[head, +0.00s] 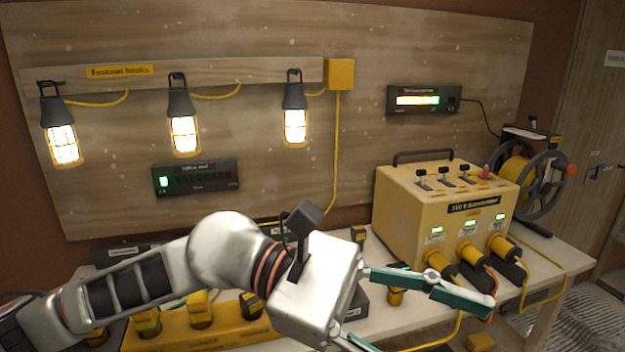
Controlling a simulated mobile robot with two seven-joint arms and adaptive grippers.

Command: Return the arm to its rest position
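My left arm (232,250) comes in from the left and reaches across the front of the workbench. Its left gripper (425,328) is at the lower middle, pointing right, in front of the yellow transformer box (405,205). Its fingers are spread apart. The upper finger shows in full, while the lower one is cut off by the bottom edge. I see nothing held between them. My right gripper is not in view.
Yellow plugs (470,252) with cables sit in the transformer's front. A yellow rack (190,338) of plugs or chargers lies below my arm. A cable reel (535,180) stands at the right. Lit lamps (184,135) hang from a wall rail. Bare bench shows at right.

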